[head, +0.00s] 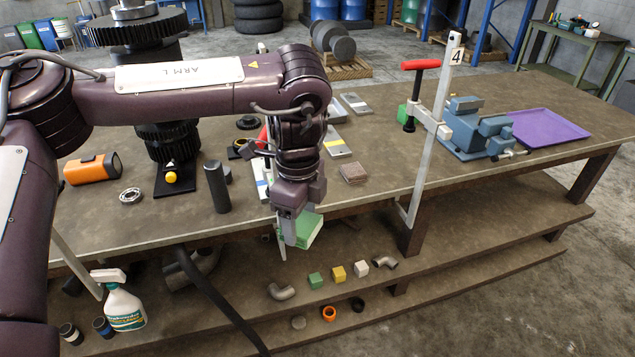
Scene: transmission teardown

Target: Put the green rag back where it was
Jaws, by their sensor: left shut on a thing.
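My left gripper (288,240) points down just beyond the front edge of the workbench, above the lower shelf. It is shut on a green, folded-looking thing, which I take to be the green rag (310,231). The rag is tilted and partly hidden behind the fingers. My right gripper is not in view.
The workbench (390,190) holds a dark gear stack, an orange tool (92,169), a red-handled clamp (420,65), a blue vise (470,130) and a purple tray (545,128). The lower shelf bears small cubes (338,273), pipe elbows and a spray bottle (122,305).

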